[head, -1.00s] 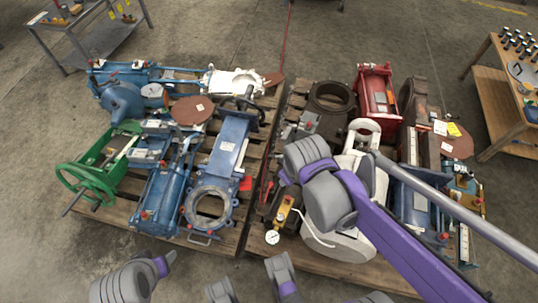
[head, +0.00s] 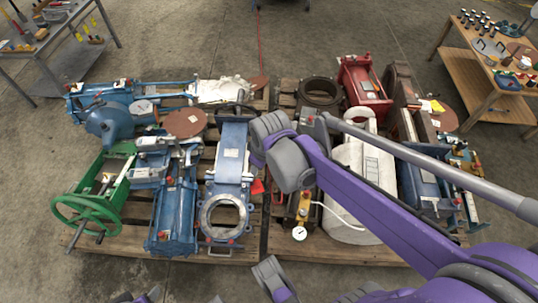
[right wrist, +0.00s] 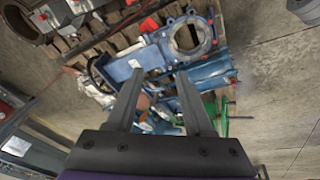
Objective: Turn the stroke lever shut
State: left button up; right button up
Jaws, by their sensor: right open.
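No part can be surely told as the stroke lever. A small red piece (head: 257,187) sits beside the blue gate valve (head: 229,170) on the left pallet; I cannot tell if it is the lever. In the right wrist view the blue valve (right wrist: 205,46) and a red piece (right wrist: 148,25) beside it show beyond the fingertips. My right gripper (right wrist: 160,84) is open with nothing between its fingers, above the left pallet's blue equipment.
A green frame with a handwheel (head: 87,216) and a blue cylinder (head: 174,218) stand on the left pallet. The right pallet holds a white body (head: 348,190), a pressure gauge (head: 299,233) and a red unit (head: 364,88). Bare floor lies around the pallets.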

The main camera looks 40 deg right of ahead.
jog(key=w+d+f+n+g+b, duration=0.15)
jog(key=w+d+f+n, duration=0.25)
jog(key=w+d+f, duration=0.7)
jog(key=w+d+f+n+g+b, duration=0.1)
jog(key=w+d+f+n+b, duration=0.4)
jog(key=d+f, duration=0.7)
jog(key=shift+m, duration=0.4)
jog(key=f, duration=0.4)
jog(key=w+f, duration=0.1)
jog(key=f, duration=0.3)
jog(key=w+a+f+b, duration=0.1)
jog(key=f, duration=0.3)
jog(key=shift+s, duration=0.1)
grip_shut()
